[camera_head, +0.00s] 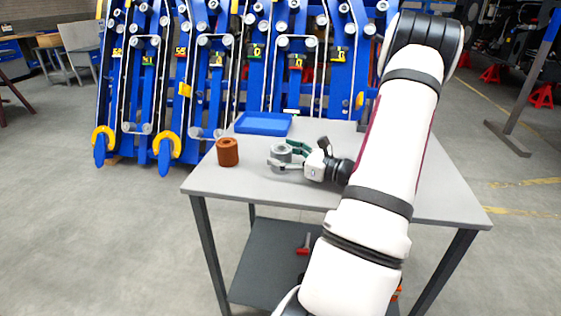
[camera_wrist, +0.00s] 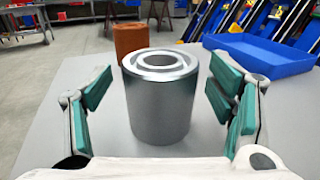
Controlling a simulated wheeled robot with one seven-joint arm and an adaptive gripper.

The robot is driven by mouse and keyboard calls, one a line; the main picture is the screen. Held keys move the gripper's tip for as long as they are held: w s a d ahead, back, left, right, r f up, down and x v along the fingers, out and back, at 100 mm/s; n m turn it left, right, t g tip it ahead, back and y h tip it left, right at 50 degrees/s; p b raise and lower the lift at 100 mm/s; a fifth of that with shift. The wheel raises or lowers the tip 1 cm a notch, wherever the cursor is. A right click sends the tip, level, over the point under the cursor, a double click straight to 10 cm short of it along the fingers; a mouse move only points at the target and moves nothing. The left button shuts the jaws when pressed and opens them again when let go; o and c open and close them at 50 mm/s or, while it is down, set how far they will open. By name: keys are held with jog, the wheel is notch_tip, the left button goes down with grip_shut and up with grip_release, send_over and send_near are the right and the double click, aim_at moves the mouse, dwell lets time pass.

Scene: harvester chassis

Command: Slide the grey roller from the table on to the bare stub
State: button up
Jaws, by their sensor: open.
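The grey roller (camera_wrist: 160,105) stands upright on the grey table (camera_head: 330,193), its ringed top with a central hole facing up. In the head view the roller (camera_head: 281,153) is partly hidden by my gripper (camera_head: 284,158). In the wrist view my gripper (camera_wrist: 160,100) is open, with one green-padded finger on each side of the roller and a gap between each pad and the roller. I cannot make out for certain which stub on the blue chassis (camera_head: 265,60) is bare.
An orange-brown roller (camera_head: 228,152) stands on the table just left of the grey roller; it also shows behind it in the wrist view (camera_wrist: 131,38). A blue tray (camera_head: 263,124) lies at the table's back edge. A red-handled tool (camera_head: 304,245) lies on the lower shelf.

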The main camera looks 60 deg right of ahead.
jog(key=shift+w, duration=0.4)
jog(key=c, duration=1.6)
jog(key=shift+c, duration=1)
jog(key=shift+r, duration=0.15)
